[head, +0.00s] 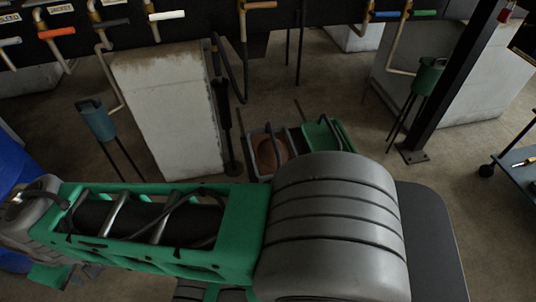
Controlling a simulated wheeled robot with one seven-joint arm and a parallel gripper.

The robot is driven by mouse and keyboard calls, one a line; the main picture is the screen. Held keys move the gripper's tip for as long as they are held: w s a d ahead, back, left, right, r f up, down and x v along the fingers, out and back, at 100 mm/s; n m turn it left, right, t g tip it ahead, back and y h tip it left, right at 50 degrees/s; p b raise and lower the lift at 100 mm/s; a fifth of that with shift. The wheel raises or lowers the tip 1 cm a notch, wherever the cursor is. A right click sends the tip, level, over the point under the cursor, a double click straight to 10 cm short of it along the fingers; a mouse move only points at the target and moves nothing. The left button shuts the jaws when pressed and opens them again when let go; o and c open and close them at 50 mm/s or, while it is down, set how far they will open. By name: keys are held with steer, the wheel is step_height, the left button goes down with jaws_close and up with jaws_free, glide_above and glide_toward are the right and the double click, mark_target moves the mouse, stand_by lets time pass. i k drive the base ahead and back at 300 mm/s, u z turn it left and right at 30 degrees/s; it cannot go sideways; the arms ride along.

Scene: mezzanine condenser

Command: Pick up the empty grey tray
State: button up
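A grey tray (251,142) stands on the floor near the middle of the head view, with a round brown thing (271,154) in it. A green tray (337,126) stands to its right. A narrow dark grey piece (297,139) shows between them; I cannot tell whether it is a separate tray. My own arm covers the near side of these trays. No tray that is clearly both grey and empty shows. My gripper's fingers are not visible.
A white block (165,110) and a dark post (437,80) stand behind. A blue funnel (97,120) and a green funnel (429,75) are on stands. Valve pipes cross the top. A blue-topped cart (518,170) is at right. Floor between the trays and post is open.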

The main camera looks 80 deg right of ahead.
mark_target(270, 146)
steer(key=z, duration=0.55)
steer(key=i, duration=0.7)
steer(key=z, duration=0.9)
steer(key=i, duration=0.25)
steer(key=z, duration=0.35)
